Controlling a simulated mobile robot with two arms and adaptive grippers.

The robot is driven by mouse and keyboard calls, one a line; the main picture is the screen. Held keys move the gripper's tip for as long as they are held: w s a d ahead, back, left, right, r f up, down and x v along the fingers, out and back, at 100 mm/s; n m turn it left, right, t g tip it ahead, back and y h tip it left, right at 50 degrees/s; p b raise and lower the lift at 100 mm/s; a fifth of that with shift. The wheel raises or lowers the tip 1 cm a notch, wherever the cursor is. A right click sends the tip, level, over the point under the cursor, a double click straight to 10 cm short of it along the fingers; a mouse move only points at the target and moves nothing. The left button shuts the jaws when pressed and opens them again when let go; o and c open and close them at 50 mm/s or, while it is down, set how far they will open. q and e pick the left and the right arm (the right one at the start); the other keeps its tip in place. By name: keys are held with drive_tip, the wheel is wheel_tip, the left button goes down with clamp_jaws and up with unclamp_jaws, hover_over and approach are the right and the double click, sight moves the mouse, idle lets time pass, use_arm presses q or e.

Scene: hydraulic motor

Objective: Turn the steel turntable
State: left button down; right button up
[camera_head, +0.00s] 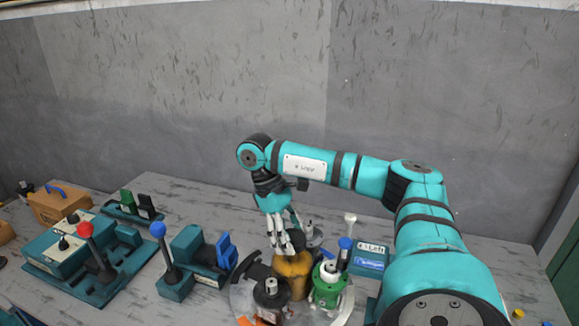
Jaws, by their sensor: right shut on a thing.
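The steel turntable (241,297) is a round grey plate at the bottom centre, partly cut off by the lower edge. It carries an ochre part (292,277), a green part with a white top (328,287) and a dark cylindrical part (270,297). My right gripper (285,250) points down at the top of the ochre part and looks shut on it; the exact contact is hard to see. My right arm comes in from the right. My left gripper is out of view.
A blue-knobbed lever (164,250) and a teal fixture with a blue piece (200,253) stand left of the turntable. Further left are a red-knobbed lever (94,245) and an orange box (60,203). A teal box marked Left (369,256) is at right. The table behind is clear.

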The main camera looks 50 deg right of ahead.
drive_tip(key=shift+r, duration=0.1)
idle(0.3)
drive_tip(key=o, duration=1.7)
drive_tip(key=shift+v, duration=3.7)
drive_tip(key=shift+a, duration=0.1)
